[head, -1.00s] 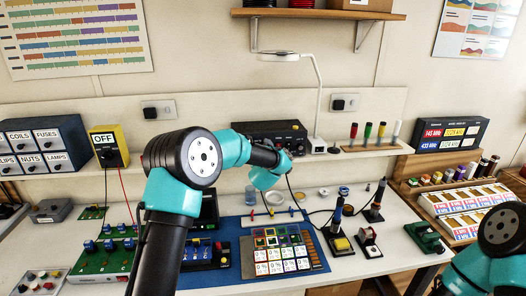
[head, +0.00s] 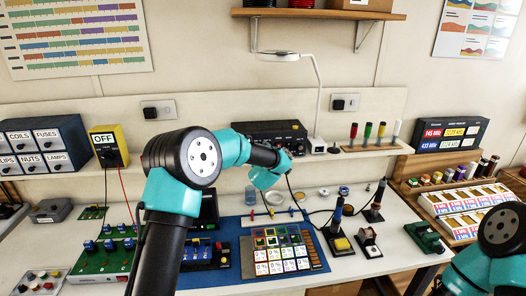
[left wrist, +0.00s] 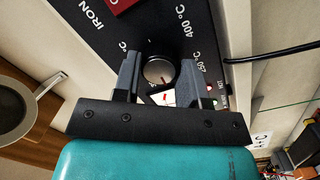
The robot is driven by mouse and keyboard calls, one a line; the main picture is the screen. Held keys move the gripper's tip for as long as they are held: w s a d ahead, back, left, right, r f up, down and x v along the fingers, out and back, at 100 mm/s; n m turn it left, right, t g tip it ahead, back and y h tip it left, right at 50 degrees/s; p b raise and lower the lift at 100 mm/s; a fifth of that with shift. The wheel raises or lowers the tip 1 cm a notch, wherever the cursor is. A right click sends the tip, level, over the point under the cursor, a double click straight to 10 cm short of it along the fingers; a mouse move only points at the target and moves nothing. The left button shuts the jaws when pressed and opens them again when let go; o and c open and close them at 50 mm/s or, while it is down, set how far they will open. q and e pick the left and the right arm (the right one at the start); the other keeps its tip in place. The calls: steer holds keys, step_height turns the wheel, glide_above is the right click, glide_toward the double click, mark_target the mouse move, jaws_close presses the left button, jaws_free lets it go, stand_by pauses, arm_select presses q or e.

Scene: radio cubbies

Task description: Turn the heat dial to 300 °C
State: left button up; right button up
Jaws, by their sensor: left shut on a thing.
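The heat dial (left wrist: 155,71) is a round knob with a silver face on a black panel, in the left wrist view. My left gripper (left wrist: 160,62) is shut on it, one finger on each side. I cannot tell the exact setting. In the head view the black iron station (head: 262,130) stands on the shelf, and my left arm hides the dial. Only links of my right arm show at the lower right.
A black cable (left wrist: 275,56) runs to the right of the station. A lamp (head: 318,95) stands right of it on the shelf (head: 370,152). The bench below holds a blue mat (head: 222,272), a green circuit board (head: 100,258) and soldering iron stands (head: 338,240).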

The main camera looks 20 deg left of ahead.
arm_select(q)
steer(key=m, duration=0.5)
steer(key=m+g, duration=0.1)
steer(key=m, duration=0.4)
steer(key=shift+r+y, duration=0.1)
steer(key=shift+y, duration=0.2)
steer(key=shift+m, duration=0.3)
steer(key=o, duration=0.9)
steer(key=shift+s+d, duration=0.1)
steer(key=v, duration=1.7)
steer(key=shift+r, duration=0.25)
